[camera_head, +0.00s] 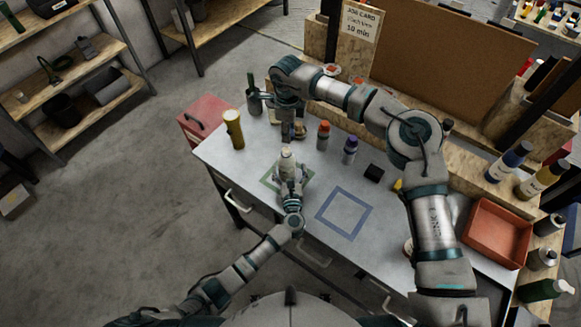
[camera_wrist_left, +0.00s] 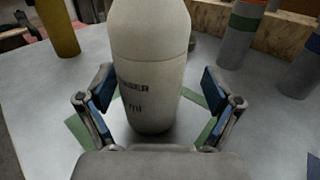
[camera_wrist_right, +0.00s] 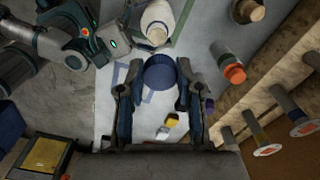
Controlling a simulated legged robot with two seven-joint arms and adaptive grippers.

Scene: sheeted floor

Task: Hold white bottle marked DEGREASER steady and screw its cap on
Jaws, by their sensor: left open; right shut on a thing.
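The white bottle (camera_head: 287,161) stands upright on the workbench, over the green square outline (camera_head: 268,180). In the left wrist view the bottle (camera_wrist_left: 150,60) shows part of its dark lettering. My left gripper (camera_head: 288,182) is open, with one finger at each side of the bottle and visible gaps. My right gripper (camera_head: 291,131) is above and behind the bottle in the head view. In the right wrist view it is shut on a dark blue cap (camera_wrist_right: 160,74). The cap is apart from the bottle top (camera_wrist_right: 157,28).
A yellow bottle (camera_head: 233,129) stands left of the white one. Red-capped (camera_head: 323,136) and purple-capped (camera_head: 350,150) bottles stand to the right. A blue square outline (camera_head: 345,189) is empty. A red tray (camera_head: 497,234) sits at the right end.

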